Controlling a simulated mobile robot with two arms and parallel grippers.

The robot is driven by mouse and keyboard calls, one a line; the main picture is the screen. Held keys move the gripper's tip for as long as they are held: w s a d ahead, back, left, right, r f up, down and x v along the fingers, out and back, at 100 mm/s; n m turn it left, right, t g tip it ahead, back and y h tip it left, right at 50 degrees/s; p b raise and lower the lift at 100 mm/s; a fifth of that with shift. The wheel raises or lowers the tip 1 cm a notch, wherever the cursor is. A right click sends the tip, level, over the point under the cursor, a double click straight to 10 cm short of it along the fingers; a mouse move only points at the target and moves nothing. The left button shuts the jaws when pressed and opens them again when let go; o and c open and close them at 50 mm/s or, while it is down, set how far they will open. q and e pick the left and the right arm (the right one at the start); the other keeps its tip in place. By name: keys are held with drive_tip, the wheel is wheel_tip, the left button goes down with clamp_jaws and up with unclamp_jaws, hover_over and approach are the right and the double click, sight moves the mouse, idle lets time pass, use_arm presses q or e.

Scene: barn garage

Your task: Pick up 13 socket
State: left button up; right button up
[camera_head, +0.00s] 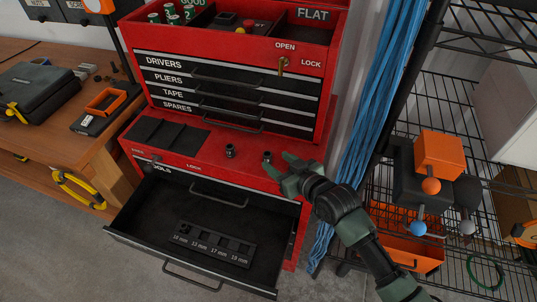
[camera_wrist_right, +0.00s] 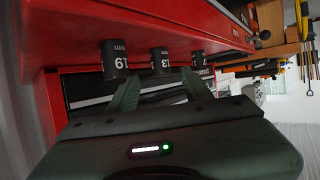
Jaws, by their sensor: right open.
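The 13 socket (camera_wrist_right: 162,61) is a short dark cylinder with a white 13 mark, in the right wrist view. It lies between the 19 socket (camera_wrist_right: 115,58) and another dark socket (camera_wrist_right: 197,61). My right gripper (camera_wrist_right: 161,75) is open and empty, with the 13 socket in line with the gap between its fingers. In the head view my right gripper (camera_head: 279,166) is over the front of the red chest's ledge, close to a dark socket (camera_head: 266,156). Another socket (camera_head: 230,150) stands to its left; their labels are unreadable there. My left gripper is out of view.
The open drawer (camera_head: 140,215) holds a black socket rack (camera_head: 214,244) marked 10, 13, 17 and 19 mm. The upper red chest (camera_head: 322,95) rises behind the ledge. Blue cables (camera_head: 365,110) and a wire shelf (camera_head: 455,100) stand to the right. A wooden bench (camera_head: 95,155) is at left.

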sight(269, 156)
drive_tip(key=shift+w+a+f, duration=0.1)
drive_tip(key=shift+w+a, duration=0.3)
drive_tip(key=shift+w, duration=0.1)
drive_tip(key=p+x, duration=0.1)
drive_tip(key=x, duration=0.3)
drive_tip(key=shift+a, duration=0.1)
drive_tip(key=shift+w+a+f+p, duration=0.15)
drive_tip(key=shift+w+p, duration=0.1)
drive_tip(key=shift+p, duration=0.05)
clamp_jaws()
